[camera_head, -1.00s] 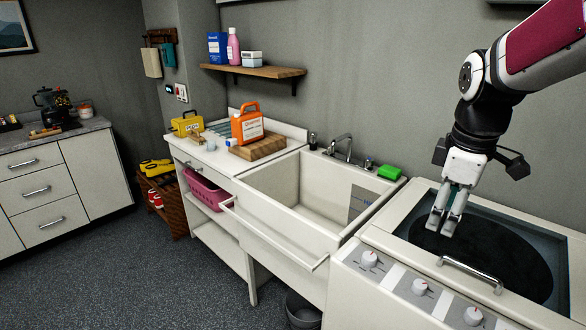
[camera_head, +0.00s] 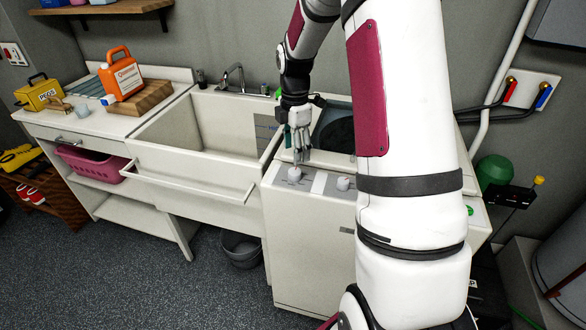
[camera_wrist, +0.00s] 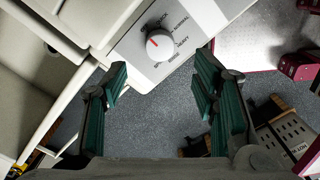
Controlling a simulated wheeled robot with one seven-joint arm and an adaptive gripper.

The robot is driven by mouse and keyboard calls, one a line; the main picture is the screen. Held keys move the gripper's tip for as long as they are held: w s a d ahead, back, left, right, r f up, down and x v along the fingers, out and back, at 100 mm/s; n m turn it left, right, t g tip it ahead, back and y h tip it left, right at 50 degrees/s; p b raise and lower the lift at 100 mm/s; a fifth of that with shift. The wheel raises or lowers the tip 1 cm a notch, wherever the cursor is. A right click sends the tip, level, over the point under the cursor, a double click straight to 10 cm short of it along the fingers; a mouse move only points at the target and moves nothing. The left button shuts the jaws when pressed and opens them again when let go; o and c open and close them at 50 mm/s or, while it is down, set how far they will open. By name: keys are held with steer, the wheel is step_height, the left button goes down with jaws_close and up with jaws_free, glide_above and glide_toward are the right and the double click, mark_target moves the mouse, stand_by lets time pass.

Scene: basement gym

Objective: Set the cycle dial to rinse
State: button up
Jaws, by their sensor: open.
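The white cycle dial (camera_wrist: 159,45) sits on a pale panel with printed words around it. "NORMAL" reads at its right and "RINSE" seems to stand below it; the other words are hard to read. A red mark on the dial points toward the left. In the head view a left dial (camera_head: 294,174) stands on the washer's front panel, with my gripper (camera_head: 301,145) just above it, pointing down. In the wrist view my gripper (camera_wrist: 160,82) is open and empty, its green pads apart on either side, the dial ahead between and beyond them.
Another dial (camera_head: 343,183) stands to the right on the washer (camera_head: 312,240); my arm hides much of the washer. A sink (camera_head: 215,130) with a front rail adjoins it at left. A grey bucket (camera_head: 241,249) stands on the floor below. Floor at front left is clear.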

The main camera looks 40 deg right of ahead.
mark_target(295, 171)
step_height(295, 171, down, 8)
steer(key=shift+r, duration=0.1)
stand_by(0.4)
steer(key=c, duration=1.2)
